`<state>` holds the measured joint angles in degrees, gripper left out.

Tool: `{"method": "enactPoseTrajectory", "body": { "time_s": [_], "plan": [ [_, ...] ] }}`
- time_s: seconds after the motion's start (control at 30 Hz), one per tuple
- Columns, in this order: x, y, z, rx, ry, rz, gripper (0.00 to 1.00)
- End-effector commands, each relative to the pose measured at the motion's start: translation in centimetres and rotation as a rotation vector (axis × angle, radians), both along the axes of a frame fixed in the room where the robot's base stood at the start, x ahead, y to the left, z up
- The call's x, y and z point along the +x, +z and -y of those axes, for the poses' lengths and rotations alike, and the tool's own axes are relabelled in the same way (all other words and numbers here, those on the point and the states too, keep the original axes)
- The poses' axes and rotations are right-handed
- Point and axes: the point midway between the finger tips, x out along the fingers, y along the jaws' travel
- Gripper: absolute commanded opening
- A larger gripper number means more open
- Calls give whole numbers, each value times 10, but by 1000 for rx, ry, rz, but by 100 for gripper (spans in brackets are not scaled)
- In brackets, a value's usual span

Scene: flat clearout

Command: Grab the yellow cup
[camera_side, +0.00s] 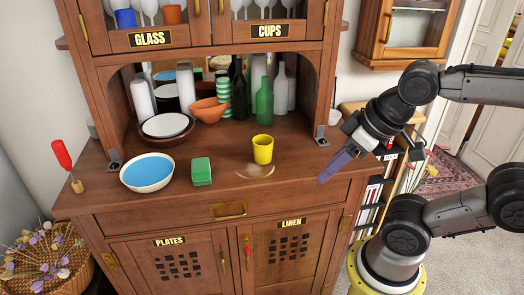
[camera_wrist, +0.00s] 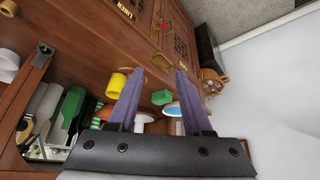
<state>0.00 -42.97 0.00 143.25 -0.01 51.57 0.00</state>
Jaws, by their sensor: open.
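The yellow cup (camera_side: 263,149) stands upright on the wooden cabinet's counter, right of the green sponge-like block (camera_side: 201,171). My gripper (camera_side: 336,165) is at the counter's right end, to the right of the cup and apart from it. In the wrist view the purple fingers of my gripper (camera_wrist: 157,82) are spread with nothing held between them. The yellow cup (camera_wrist: 117,84) shows there just left of the left finger, whose edge lies close to it in the picture.
A bowl with blue contents (camera_side: 148,172) stands at the counter's front left. Behind are an orange bowl (camera_side: 208,109), stacked plates (camera_side: 167,127) and several bottles, one green (camera_side: 264,101). Side posts and the upper cabinet bound the counter. Between cup and gripper the counter is mostly clear.

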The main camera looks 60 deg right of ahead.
Motion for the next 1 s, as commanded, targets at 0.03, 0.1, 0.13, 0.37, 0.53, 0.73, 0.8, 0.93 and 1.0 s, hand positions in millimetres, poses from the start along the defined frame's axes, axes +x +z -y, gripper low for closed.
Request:
{"method": "enactPoseTrajectory", "body": {
  "time_s": [0.03, 0.1, 0.13, 0.37, 0.53, 0.73, 0.8, 0.93, 1.0],
  "plan": [
    [0, 0, 0, 0, 0, 0, 50],
    [0, 0, 0, 0, 0, 0, 50],
    [0, 0, 0, 0, 0, 0, 50],
    [0, 0, 0, 0, 0, 0, 50],
    [0, 0, 0, 0, 0, 0, 66],
    [0, 0, 0, 0, 0, 0, 100],
    [0, 0, 0, 0, 0, 0, 100],
    [0, 0, 0, 0, 1, 0, 100],
    [0, 0, 0, -8, 16, 0, 100]
  ]
}}
